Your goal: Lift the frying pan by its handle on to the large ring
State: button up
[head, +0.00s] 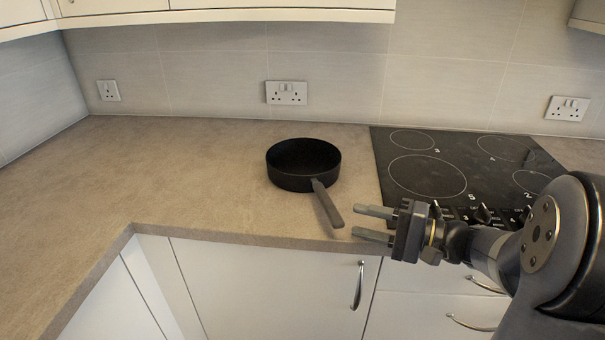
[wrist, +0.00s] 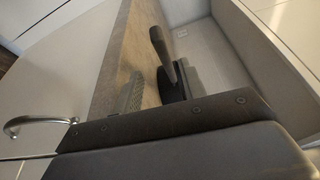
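The black frying pan (head: 303,165) stands upright on the worktop, left of the hob. Its grey handle (head: 328,206) points toward the front edge and slightly right. The handle also shows in the wrist view (wrist: 159,42), where most of the pan is hidden. The large ring (head: 427,176) is the bare front-left circle on the black hob. My gripper (head: 356,221) is open and empty, its two fingers apart and pointing left. Its fingertips are just right of the handle's free end. I cannot tell their exact height against it.
The hob (head: 462,160) has several other ring markings and front knobs, partly hidden by my arm. The worktop (head: 180,170) left of the pan is clear. Wall cupboards (head: 200,10) overhang the back. A door handle (head: 358,286) sticks out below the worktop edge.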

aim_at(325, 210)
jog(key=x, duration=0.3)
jog(key=shift+a, duration=0.25)
jog(key=shift+r+p+x, duration=0.15)
jog(key=shift+p+x, duration=0.05)
jog(key=shift+x, duration=1.1)
jog(key=shift+r+p+x, duration=0.15)
jog(key=shift+x, duration=1.15)
grip_shut()
jog(key=shift+r, duration=0.1)
